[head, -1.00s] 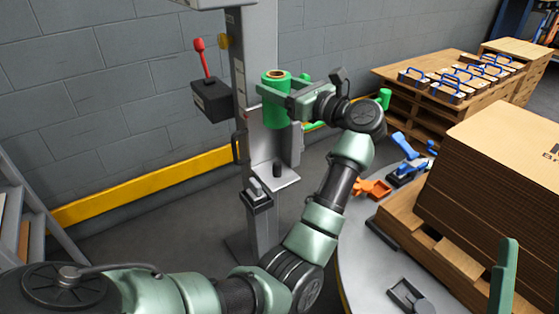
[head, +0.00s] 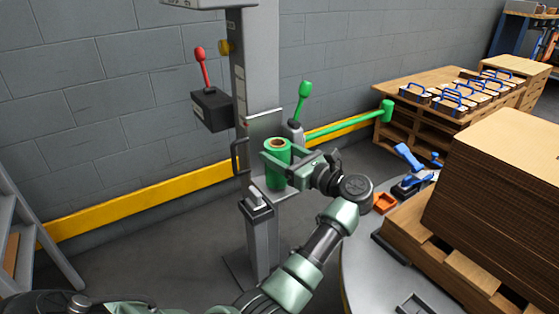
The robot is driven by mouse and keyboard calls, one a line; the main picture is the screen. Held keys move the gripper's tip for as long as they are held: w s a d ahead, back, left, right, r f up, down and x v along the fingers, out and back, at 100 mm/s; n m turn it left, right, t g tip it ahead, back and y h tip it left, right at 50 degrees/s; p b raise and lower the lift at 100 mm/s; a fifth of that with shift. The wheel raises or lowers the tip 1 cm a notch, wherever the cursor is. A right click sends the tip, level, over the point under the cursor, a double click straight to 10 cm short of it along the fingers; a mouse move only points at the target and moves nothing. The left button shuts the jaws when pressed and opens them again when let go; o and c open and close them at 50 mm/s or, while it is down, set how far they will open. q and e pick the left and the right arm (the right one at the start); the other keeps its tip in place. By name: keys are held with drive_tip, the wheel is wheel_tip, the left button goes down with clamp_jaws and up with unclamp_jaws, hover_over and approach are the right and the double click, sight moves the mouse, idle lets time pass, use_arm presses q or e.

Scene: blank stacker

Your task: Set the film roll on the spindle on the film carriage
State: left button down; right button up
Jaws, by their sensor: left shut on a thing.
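The film roll (head: 277,181) is a green cylinder with a brown core, held upright. My left gripper (head: 279,162) is shut around it, its arm coming in from the lower left and bending back from the right. The roll is over the grey shelf of the film carriage (head: 257,188) on the column. The roll and gripper cover the spindle, so I cannot tell if the roll is around it or resting on the shelf. My right gripper is not in view.
A black box with a red lever (head: 211,109) is on the column's left. A green-handled lever (head: 304,91) and a green-ended bar (head: 350,124) lie behind the roll. A round table (head: 365,285) and stacked cardboard (head: 500,175) stand at right.

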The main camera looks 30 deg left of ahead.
use_arm(q)
drive_tip(key=shift+f, duration=0.35)
drive_tip(key=shift+f, duration=0.1)
drive_tip(key=c, duration=0.7)
unclamp_jaws()
drive_tip(key=shift+f, duration=0.1)
